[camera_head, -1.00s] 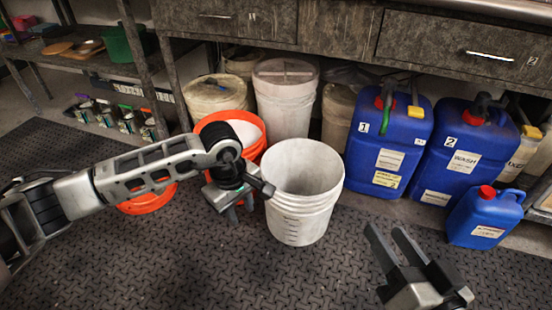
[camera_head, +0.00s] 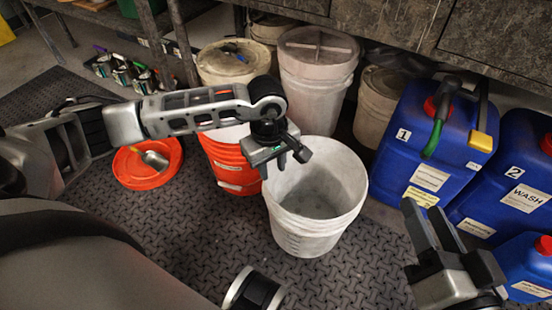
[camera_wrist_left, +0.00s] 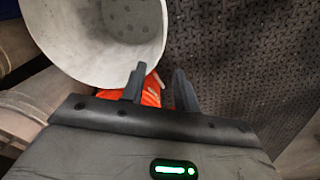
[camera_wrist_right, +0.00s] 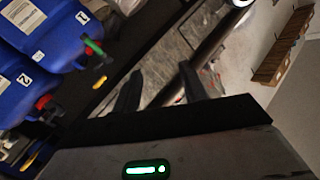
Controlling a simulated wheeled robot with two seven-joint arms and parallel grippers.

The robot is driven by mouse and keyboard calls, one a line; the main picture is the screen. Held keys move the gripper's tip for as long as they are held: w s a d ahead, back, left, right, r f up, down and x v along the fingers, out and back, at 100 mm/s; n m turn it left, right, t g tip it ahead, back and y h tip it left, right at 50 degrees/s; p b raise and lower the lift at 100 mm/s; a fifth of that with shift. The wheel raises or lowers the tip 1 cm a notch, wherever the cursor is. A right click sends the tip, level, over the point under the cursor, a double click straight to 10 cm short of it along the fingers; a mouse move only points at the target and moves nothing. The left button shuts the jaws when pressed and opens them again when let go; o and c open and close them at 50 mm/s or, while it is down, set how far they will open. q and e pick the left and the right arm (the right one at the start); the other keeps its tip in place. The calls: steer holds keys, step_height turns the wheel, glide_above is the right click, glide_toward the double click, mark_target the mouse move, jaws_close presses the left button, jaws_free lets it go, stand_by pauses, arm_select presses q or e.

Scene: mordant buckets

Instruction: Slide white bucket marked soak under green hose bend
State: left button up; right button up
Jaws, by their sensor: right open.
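The white bucket (camera_head: 312,232) stands open and upright on the floor mat, mid-picture in the head view. No word on it can be read. Its rim also fills the upper left of the left wrist view (camera_wrist_left: 85,60). My left gripper (camera_head: 275,168) is open at the bucket's left rear rim, fingers pointing down; one finger is close to the rim, and I cannot tell whether they touch. A green hose bend (camera_head: 433,138) curves from the cap of blue jug 1 (camera_head: 405,150), right of the bucket. My right gripper (camera_head: 432,230) is open and empty, right of the bucket.
An orange bucket (camera_head: 228,165) stands close behind left of the white one. An orange lid (camera_head: 133,170) with a scoop lies further left. Lidded pale buckets (camera_head: 315,95) stand behind under the bench. More blue jugs (camera_head: 510,190) stand right. The mat (camera_head: 185,240) in front is clear.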

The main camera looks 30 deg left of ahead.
arm_select(q)
steer(key=b, duration=0.4)
glide_above(275, 197)
steer(key=f, duration=0.8)
steer(key=shift+s+f, duration=0.2)
steer(key=shift+s, duration=0.05)
steer(key=f+b, duration=0.1)
steer(key=f, duration=0.2)
steer(key=f+b, duration=0.1)
steer(key=f, duration=0.2)
steer(key=shift+w+f+b, duration=0.2)
steer(key=shift+f+b, duration=0.1)
steer(key=shift+f, duration=0.45)
arm_select(e)
step_height(275, 197, up, 11)
steer(key=w+n+t+y, duration=0.1)
steer(key=n+t+y, duration=0.4)
steer(key=n, duration=0.4)
steer(key=shift+d+f+n+y, duration=0.2)
steer(key=shift+d+n+y, duration=0.2)
steer(key=shift+y, duration=0.5)
arm_select(q)
jaws_close()
